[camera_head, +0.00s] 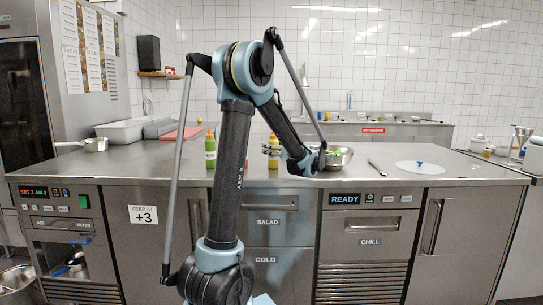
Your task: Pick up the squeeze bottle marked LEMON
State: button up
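A yellow squeeze bottle (273,164) with an orange tip stands upright on the steel counter, right of my upper arm. A green squeeze bottle (210,155) with an orange tip stands to the left of my arm. No LEMON marking can be read on either at this size. My gripper (271,150) is at the yellow bottle's upper body and overlaps it in the picture. Whether the fingers are around it, touching it or only in front of it cannot be told, nor whether they are open or shut.
A metal bowl (341,157) with food stands just right of my wrist. A white disc with a blue knob (420,163) and a dark-handled utensil (376,167) lie farther right.

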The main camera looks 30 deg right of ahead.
jog(key=c, duration=0.8)
jog(key=shift+r, duration=0.1)
notch_tip(320, 180, up, 10)
jog(key=shift+f, duration=0.1)
jog(key=shift+o, duration=0.7)
jog(key=shift+c, duration=0.6)
